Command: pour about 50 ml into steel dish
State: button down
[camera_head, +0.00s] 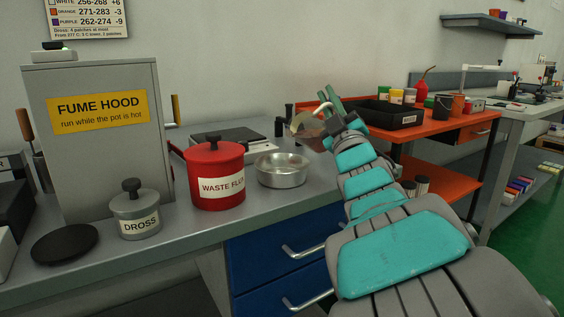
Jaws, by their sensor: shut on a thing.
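The steel dish (283,180) is a round, shallow metal bowl standing on the grey bench, just right of the red pot. My gripper (333,112) is shut on a small vessel (311,139) with a pale rim and a brownish, see-through-looking body. The vessel is held above the bench, up and to the right of the dish in the picture, and looks tilted to the left. My gripper and arm cover part of it. I cannot make out a stream or how much it holds. The dish's inside looks bare metal as far as it shows.
The red WASTE FLUX pot (216,176) stands close left of the dish. The DROSS pot (134,210), a black disc (64,244) and the fume hood (98,135) are further left. An orange bench (440,129) with a black tray (388,113) is behind my arm.

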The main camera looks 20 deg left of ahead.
aim_at(325, 106)
jog(key=shift+s+a+f+n+g+y, duration=0.15)
jog(key=shift+s+n+g+y, duration=0.1)
jog(key=shift+n+y, duration=0.45)
jog(key=shift+s+a+f+n+g+y, duration=0.15)
jog(key=shift+s+n+y, duration=0.1)
jog(key=shift+n+y, duration=0.45)
jog(key=shift+s+a+r+n+g+y+p, duration=0.1)
jog(key=shift+s+r+n+g+y+p, duration=0.1)
jog(key=shift+s+r+n+y, duration=0.3)
jog(key=shift+s+a+f+n+g+y+p, duration=0.1)
jog(key=shift+s+n+g+y+p, duration=0.15)
jog(key=shift+n, duration=0.45)
jog(key=shift+s+a+r+n+g+y+p, duration=0.1)
jog(key=shift+s+r+n+y+p, duration=0.15)
jog(key=shift+n+y, duration=0.3)
jog(key=shift+w, duration=0.1)
